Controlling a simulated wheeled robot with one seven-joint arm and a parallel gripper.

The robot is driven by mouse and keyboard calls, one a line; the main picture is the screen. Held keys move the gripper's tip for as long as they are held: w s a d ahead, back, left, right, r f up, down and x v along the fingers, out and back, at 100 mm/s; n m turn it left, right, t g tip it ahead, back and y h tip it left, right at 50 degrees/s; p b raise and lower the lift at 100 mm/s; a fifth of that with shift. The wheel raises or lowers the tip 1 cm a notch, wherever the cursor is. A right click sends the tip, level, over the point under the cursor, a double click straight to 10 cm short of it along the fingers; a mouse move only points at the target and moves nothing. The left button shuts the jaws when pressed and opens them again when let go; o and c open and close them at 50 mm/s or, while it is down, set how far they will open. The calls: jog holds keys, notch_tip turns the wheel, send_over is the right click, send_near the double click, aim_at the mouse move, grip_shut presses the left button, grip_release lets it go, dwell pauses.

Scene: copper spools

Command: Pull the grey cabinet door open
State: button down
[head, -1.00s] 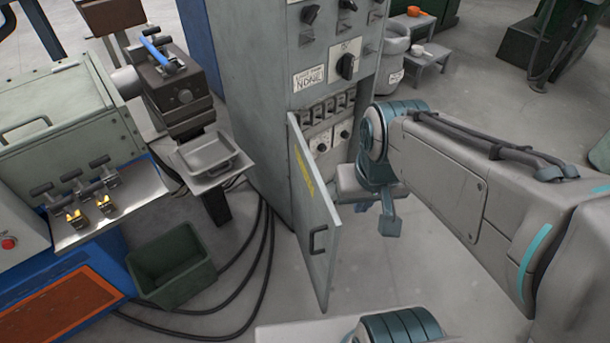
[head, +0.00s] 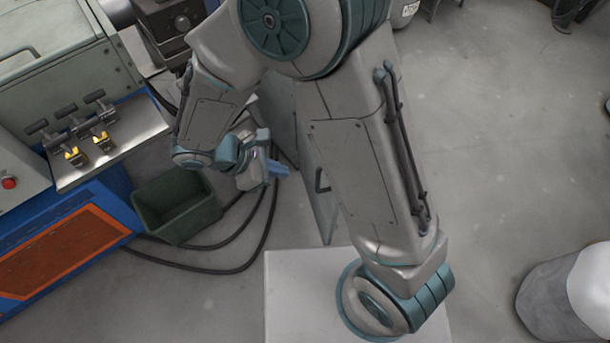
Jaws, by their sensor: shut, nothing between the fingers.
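The grey cabinet door (head: 325,208) stands open, swung out from the tall grey cabinet. My arm covers its upper part and most of the cabinet. Its dark bar handle (head: 319,181) shows just left of my arm link. My gripper (head: 281,170) is in the head view, left of the door and its handle. It is shut and empty, with its blue fingers pointing right toward the door. A gap shows between the fingertips and the handle. The cabinet's inside and the door's hinge edge are hidden.
A green bin (head: 177,207) stands on the floor at the left, below a machine with levers (head: 84,135). Black cables (head: 235,262) curve over the floor beside it. A grey cylindrical thing (head: 560,295) is at lower right.

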jog(key=s+a+f+n+t, duration=0.1)
jog(key=s+a+f+n, duration=0.1)
jog(key=a+f+n, duration=0.15)
jog(key=w+d+r+x, duration=0.1)
jog(key=r+x, duration=0.1)
jog(key=x, duration=1)
jog(key=shift+w+d+f, duration=0.3)
jog(key=shift+w+d, duration=0.1)
jog(key=shift+d, duration=0.2)
jog(key=shift+w, duration=0.1)
